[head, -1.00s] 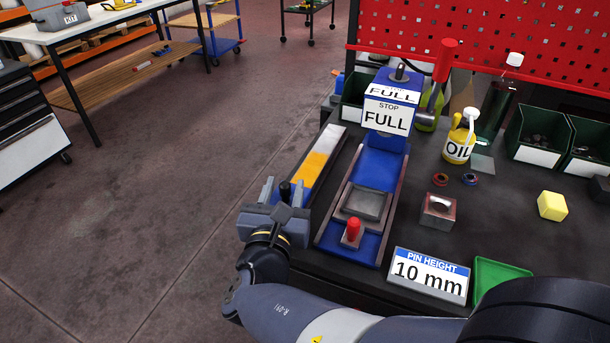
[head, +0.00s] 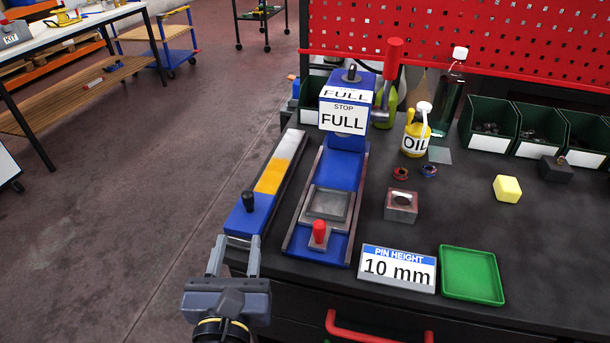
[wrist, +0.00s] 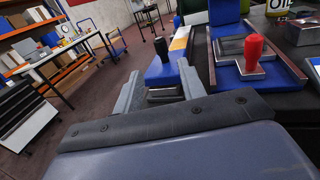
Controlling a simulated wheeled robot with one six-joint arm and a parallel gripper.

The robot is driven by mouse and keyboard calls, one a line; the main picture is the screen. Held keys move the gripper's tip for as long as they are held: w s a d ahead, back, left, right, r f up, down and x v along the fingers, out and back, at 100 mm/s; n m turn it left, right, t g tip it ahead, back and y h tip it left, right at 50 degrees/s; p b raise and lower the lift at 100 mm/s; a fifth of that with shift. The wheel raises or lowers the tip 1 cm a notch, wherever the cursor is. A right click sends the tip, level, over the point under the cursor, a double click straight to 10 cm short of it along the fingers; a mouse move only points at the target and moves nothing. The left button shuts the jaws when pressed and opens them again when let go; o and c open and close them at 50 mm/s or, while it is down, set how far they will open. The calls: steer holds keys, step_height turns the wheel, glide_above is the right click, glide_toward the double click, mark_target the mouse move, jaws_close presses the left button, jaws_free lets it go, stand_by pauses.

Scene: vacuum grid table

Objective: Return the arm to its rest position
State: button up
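My gripper (head: 233,256) is at the front left edge of the bench in the head view, fingers pointing toward the bench. The fingers stand apart with nothing visible between them. Just beyond them is the blue, yellow and silver slide bar (head: 270,185) with a black knob (head: 249,201). The wrist view also shows the fingers (wrist: 158,92) apart, with the black knob (wrist: 161,47) beyond them and the red knob (wrist: 254,46) to the right. I cannot tell whether the fingertips touch the bar.
The blue press (head: 340,160) with its FULL sign stands right of the bar. A 10 mm sign (head: 398,268), green tray (head: 471,275), metal block (head: 401,206), yellow cube (head: 507,188) and oil bottle (head: 416,135) are on the bench (head: 465,215). Open floor (head: 110,240) lies left.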

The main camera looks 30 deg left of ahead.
mark_target(247, 203)
steer(key=x, duration=1)
steer(key=shift+w, duration=0.35)
steer(key=shift+w+a, duration=0.35)
steer(key=shift+w, duration=0.25)
steer(key=shift+r, duration=0.1)
